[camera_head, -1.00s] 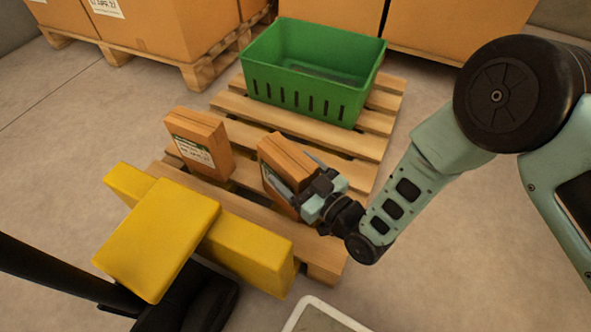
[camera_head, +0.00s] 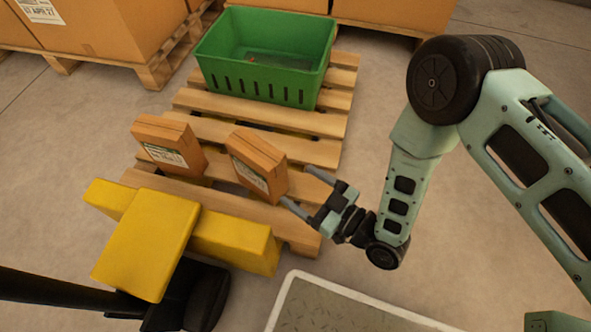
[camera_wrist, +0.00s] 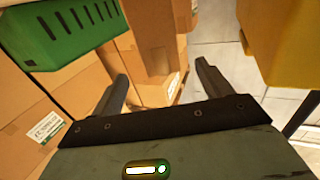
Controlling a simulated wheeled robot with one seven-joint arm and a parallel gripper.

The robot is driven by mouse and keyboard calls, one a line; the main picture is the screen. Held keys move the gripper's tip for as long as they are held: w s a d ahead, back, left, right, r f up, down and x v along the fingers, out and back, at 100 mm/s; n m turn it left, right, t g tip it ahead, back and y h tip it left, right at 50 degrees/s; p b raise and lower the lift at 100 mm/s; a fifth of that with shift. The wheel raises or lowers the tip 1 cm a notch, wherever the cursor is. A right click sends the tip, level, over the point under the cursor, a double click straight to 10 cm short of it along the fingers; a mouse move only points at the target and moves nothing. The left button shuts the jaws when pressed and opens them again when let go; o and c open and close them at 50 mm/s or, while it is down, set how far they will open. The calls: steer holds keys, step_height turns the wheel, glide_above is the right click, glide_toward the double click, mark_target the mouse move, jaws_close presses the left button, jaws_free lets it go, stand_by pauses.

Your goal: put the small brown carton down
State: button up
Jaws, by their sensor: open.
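Two small brown cartons with white-and-green labels stand on the wooden pallet (camera_head: 265,124). One carton (camera_head: 257,163) is near the pallet's right front, upright and turned at an angle. The other carton (camera_head: 169,147) stands to its left, with a gap between them. My gripper (camera_head: 295,185) is open and empty, just right of the right-hand carton. Its fingertips point toward that carton, and the carton is not between them. In the wrist view my open fingers show with brown box faces beyond; which carton each face belongs to is hard to tell.
A green crate (camera_head: 218,87) stands at the back of the pallet with something dark inside. A yellow structure (camera_head: 235,240) lies along the pallet's front left. Large boxes on pallets (camera_head: 120,35) stand behind. A pale-rimmed tray-like surface (camera_head: 287,300) is at the bottom.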

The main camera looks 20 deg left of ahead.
steer(key=shift+d, duration=0.2)
steer(key=w+d+r+m+h, duration=0.1)
steer(key=w+d+r+h, duration=0.1)
steer(key=w+r+h, duration=0.35)
steer(key=w+d+r+m+h, duration=0.1)
steer(key=w+r+h, duration=0.2)
steer(key=r, duration=0.5)
steer(key=s+d+r+m+g+h, duration=0.2)
steer(key=s+d+r+h, duration=0.2)
steer(key=d, duration=0.6)
steer(key=s+d+r+m+g+h, duration=0.3)
steer(key=s+d+r+h, duration=0.1)
steer(key=s+d+r, duration=0.5)
steer(key=shift+s+d, duration=0.95)
steer(key=shift+s, duration=0.2)
